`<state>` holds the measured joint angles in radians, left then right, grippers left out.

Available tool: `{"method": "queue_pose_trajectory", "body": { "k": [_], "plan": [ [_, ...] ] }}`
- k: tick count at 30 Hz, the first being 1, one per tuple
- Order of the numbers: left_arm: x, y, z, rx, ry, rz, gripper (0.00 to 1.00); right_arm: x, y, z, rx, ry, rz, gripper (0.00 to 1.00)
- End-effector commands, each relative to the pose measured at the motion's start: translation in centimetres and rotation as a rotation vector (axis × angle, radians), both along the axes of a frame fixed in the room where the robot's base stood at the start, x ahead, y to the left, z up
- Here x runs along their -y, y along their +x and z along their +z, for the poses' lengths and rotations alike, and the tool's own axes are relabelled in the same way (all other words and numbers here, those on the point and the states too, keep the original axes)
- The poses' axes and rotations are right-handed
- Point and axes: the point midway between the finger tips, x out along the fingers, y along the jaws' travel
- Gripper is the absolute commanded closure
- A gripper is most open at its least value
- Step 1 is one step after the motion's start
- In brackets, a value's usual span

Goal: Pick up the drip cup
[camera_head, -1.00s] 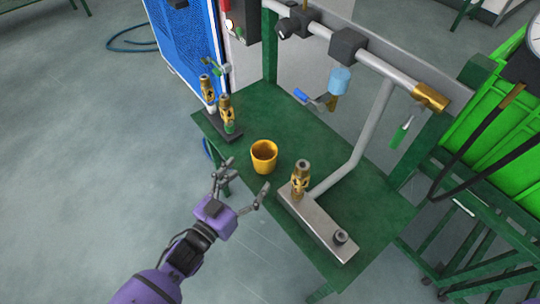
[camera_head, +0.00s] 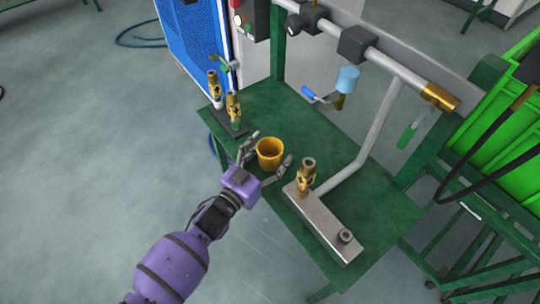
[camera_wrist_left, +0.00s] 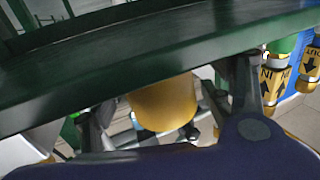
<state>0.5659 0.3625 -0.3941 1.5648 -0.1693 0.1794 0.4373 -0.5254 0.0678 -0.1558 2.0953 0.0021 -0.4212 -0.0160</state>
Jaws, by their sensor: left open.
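The drip cup is taken to be the yellow cup (camera_head: 270,153), standing upright on the green table (camera_head: 385,215) near its front left edge. My left gripper (camera_head: 267,162) is open at table height, with one finger on each side of the cup. In the wrist view the cup (camera_wrist_left: 163,103) sits between the two spread fingers (camera_wrist_left: 165,108), with visible gaps on both sides. The cup's lower front is partly hidden by the hand in the head view. My right gripper is not in view.
Brass valves (camera_head: 234,108) stand on a dark base to the left of the cup. A grey metal block (camera_head: 325,228) with another brass valve (camera_head: 306,178) lies close to the right.

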Motion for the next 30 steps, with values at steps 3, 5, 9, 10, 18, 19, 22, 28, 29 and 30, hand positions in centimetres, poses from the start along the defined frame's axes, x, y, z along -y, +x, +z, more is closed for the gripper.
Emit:
{"method": "queue_pose_trajectory", "body": {
  "k": [3,5,9,10,18,19,22,28,29,30],
  "plan": [
    [0.0,0.0,0.0,0.000,0.000,0.000,0.40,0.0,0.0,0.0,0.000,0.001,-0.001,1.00],
    [0.0,0.0,0.0,0.000,0.000,0.000,0.47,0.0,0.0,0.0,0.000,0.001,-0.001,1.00],
    [-0.1,0.0,0.0,0.000,0.000,0.000,0.66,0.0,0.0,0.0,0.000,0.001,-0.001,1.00],
    [-0.1,0.0,0.0,0.000,0.000,0.000,0.70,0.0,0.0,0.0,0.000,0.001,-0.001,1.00],
    [-0.1,0.0,0.1,0.001,0.001,0.000,0.76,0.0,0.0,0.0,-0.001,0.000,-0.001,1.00],
    [-0.1,0.0,0.3,0.001,0.000,0.000,0.76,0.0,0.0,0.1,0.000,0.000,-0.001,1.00],
    [-0.1,0.0,1.4,0.003,0.001,0.000,0.76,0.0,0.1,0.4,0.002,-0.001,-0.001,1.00],
    [-0.1,0.0,5.6,0.006,0.000,-0.001,0.76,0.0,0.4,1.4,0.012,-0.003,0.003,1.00],
    [-0.1,0.0,6.1,0.005,0.002,-0.001,0.76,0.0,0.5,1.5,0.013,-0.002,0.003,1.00],
    [-0.1,0.0,6.9,0.006,0.000,-0.001,0.76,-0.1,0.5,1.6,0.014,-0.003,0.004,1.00]
  ]
}}
